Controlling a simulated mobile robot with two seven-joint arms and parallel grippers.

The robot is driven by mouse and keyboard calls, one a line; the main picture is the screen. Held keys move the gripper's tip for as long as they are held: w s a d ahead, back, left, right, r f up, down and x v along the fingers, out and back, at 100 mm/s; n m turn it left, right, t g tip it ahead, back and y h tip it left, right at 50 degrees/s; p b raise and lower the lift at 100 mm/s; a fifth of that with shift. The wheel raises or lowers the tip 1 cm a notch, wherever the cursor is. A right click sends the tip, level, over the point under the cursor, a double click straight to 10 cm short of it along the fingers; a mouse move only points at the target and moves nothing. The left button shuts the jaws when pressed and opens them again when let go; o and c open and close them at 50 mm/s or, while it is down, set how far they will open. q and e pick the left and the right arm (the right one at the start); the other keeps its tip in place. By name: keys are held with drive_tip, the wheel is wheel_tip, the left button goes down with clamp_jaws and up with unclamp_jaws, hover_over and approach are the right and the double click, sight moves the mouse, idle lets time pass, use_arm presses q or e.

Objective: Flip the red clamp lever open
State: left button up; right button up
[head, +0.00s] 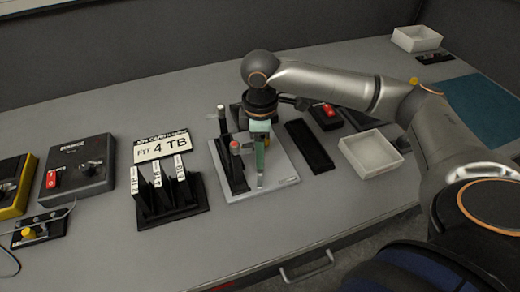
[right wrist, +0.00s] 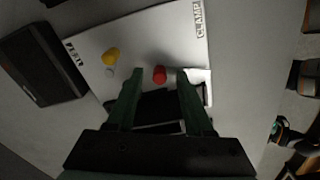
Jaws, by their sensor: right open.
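The red clamp lever shows as a red knob (head: 235,147) on a dark upright on a light grey plate (head: 272,190) in the head view. In the right wrist view the red knob (right wrist: 159,74) lies just beyond the fingertips, roughly midway between them. The plate there has a "CLAMP" label (right wrist: 199,18). My right gripper (head: 260,165) is over the plate, pointing down, just right of the red knob. In the right wrist view its green fingers (right wrist: 157,98) are apart with nothing held. Contact with the lever cannot be told. My left gripper is not in view.
A yellow knob (right wrist: 111,56) stands on the plate beside the red one. A black card rack (head: 172,200) stands left of the plate. A black slotted tray (head: 309,146) and a white open box (head: 371,153) are to the right. Bare table lies in front of the plate.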

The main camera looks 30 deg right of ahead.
clamp_jaws()
idle(0.3)
idle(0.3)
